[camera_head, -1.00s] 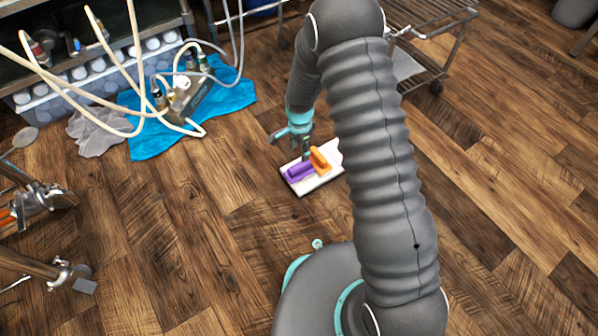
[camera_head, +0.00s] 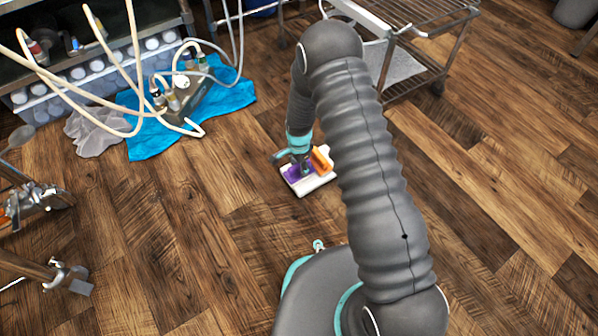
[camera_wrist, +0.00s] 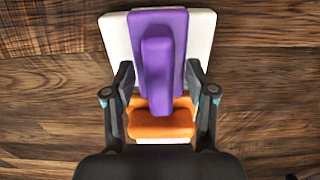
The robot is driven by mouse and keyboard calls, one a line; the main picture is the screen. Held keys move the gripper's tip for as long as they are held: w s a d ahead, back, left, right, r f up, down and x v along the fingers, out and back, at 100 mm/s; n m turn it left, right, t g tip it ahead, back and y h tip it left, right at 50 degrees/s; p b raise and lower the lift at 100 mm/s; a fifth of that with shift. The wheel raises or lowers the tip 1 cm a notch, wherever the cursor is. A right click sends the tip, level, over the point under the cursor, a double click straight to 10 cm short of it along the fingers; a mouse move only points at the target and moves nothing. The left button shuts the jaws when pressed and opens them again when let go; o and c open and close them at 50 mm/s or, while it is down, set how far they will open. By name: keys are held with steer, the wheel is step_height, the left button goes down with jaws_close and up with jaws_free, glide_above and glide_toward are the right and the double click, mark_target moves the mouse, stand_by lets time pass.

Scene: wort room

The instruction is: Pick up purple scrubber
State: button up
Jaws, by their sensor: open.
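The purple scrubber (camera_wrist: 158,60) lies on a white board (camera_wrist: 118,40), with its raised handle facing the wrist camera. An orange scrubber (camera_wrist: 162,124) lies beside it on the same board. My gripper (camera_wrist: 160,78) is open, its two fingers on either side of the purple scrubber's handle end, with gaps visible. I cannot tell how far above the board the fingertips are. In the head view the purple scrubber (camera_head: 290,173) is partly hidden by my gripper (camera_head: 303,170), and the orange scrubber (camera_head: 321,160) shows to its right on the white board (camera_head: 312,184).
A blue cloth (camera_head: 150,140) with a pump unit and hoses lies at the upper left, beside a grey cloth (camera_head: 92,132). A wire-shelf cart (camera_head: 425,70) stands at the back. Metal frame legs (camera_head: 40,270) are at the left. Bare wooden floor surrounds the board.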

jaws_close()
step_height(320, 180, up, 10)
steer(key=shift+r+p, duration=0.1)
steer(key=shift+p, duration=0.7)
